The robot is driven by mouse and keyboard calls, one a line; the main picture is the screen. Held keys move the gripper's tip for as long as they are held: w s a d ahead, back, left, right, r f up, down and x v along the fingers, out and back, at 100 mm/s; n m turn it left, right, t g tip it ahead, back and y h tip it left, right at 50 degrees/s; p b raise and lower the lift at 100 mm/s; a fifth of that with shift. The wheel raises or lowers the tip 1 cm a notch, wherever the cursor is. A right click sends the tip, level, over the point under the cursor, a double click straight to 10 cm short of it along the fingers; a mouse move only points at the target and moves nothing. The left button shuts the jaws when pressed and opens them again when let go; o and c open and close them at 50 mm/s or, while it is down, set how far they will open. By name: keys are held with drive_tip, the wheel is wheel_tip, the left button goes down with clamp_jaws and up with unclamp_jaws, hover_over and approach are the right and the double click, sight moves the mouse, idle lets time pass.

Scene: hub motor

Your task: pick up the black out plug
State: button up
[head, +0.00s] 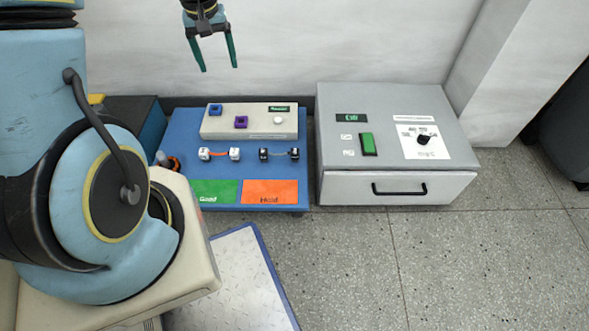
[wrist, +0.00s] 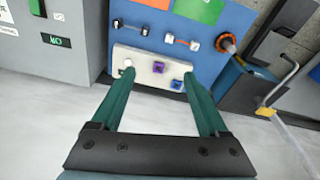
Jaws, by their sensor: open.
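A short cable with two black plugs lies on the blue board: the left black plug (head: 264,154) and the right black plug (head: 294,153). In the wrist view they appear as one black plug (wrist: 144,30) and another (wrist: 117,23). I cannot read which is the out plug. A red cable with white plugs (head: 204,153) lies to their left. My gripper (head: 219,68) is open and empty, high above and behind the board, apart from the plugs. In the wrist view its fingers (wrist: 158,73) point toward the beige panel.
The beige panel (head: 255,133) carries a blue socket (head: 215,109), a purple socket (head: 241,121) and a white button. Green and orange pads (head: 270,192) lie at the board's front. A grey tester box (head: 460,130) with a drawer stands right. An orange-ringed part (wrist: 226,43) is beside the white plugs.

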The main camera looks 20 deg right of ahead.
drive_tip(key=d+f+m+b, duration=0.1)
drive_tip(key=d+f+b, duration=0.45)
drive_tip(key=f, duration=0.45)
drive_tip(key=d+f+b, duration=0.5)
drive_tip(key=f+b, duration=0.1)
drive_tip(key=f, duration=0.4)
drive_tip(key=m+b, duration=0.1)
drive_tip(key=b, duration=0.7)
approach(295, 151)
drive_tip(key=a, duration=0.1)
drive_tip(key=f+b, duration=0.1)
drive_tip(key=f, duration=0.1)
drive_tip(key=f+b, duration=0.1)
drive_tip(key=f, duration=0.1)
drive_tip(key=f+b, duration=0.1)
drive_tip(key=shift+w+d+f, duration=0.25)
drive_tip(key=shift+w+f, duration=0.1)
drive_tip(key=shift+f, duration=0.05)
drive_tip(key=f+b, duration=0.2)
drive_tip(key=f, duration=0.1)
drive_tip(key=d+f+b, duration=0.1)
drive_tip(key=f, duration=0.1)
drive_tip(key=shift+w, duration=0.3)
drive_tip(key=shift+r, duration=0.1)
clamp_jaws()
